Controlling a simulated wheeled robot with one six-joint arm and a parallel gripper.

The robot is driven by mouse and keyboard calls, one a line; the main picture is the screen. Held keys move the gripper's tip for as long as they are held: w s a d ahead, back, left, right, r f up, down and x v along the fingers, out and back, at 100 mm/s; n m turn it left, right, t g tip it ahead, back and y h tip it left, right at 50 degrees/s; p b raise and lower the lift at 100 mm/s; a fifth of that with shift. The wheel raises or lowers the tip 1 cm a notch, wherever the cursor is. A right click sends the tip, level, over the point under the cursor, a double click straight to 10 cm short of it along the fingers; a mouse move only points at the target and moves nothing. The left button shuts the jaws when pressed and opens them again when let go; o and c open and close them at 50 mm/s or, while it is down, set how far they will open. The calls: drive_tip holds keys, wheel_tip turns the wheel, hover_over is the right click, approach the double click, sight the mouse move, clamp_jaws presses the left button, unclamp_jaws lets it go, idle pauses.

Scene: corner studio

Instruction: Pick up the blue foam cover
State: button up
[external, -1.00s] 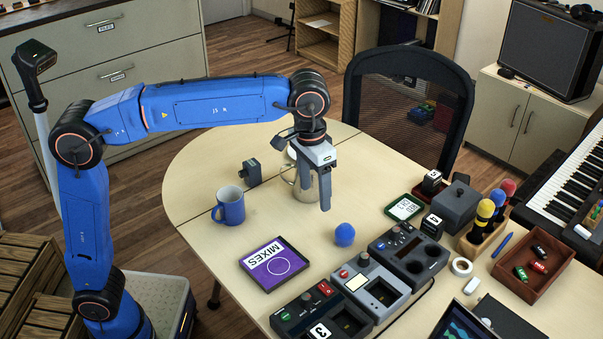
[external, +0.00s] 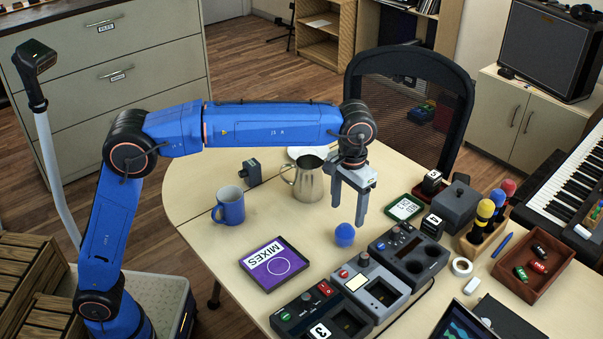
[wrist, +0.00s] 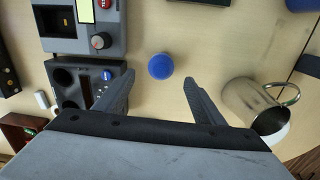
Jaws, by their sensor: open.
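The blue foam cover (external: 344,235) is a small round blue piece standing on the table, left of the dark control boxes. My gripper (external: 348,216) is open and empty, with its fingers pointing down above the table near the cover. In the wrist view the blue foam cover (wrist: 161,66) shows just beyond the fingertips and between their lines. The open gripper (wrist: 158,82) has one finger on each side there, and nothing is between the fingers.
A steel pitcher (external: 308,180) stands behind and left of my gripper. A blue mug (external: 230,206) and a purple MIXES sleeve (external: 264,281) lie to the left. Control boxes (external: 411,254) stand close on the right of the cover. The table between mug and cover is clear.

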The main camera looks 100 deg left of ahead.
sight(346, 225)
wheel_tip(346, 225, down, 10)
drive_tip(key=shift+a, duration=0.15)
idle(0.5)
drive_tip(key=shift+c, duration=0.3)
drive_tip(key=c, duration=1)
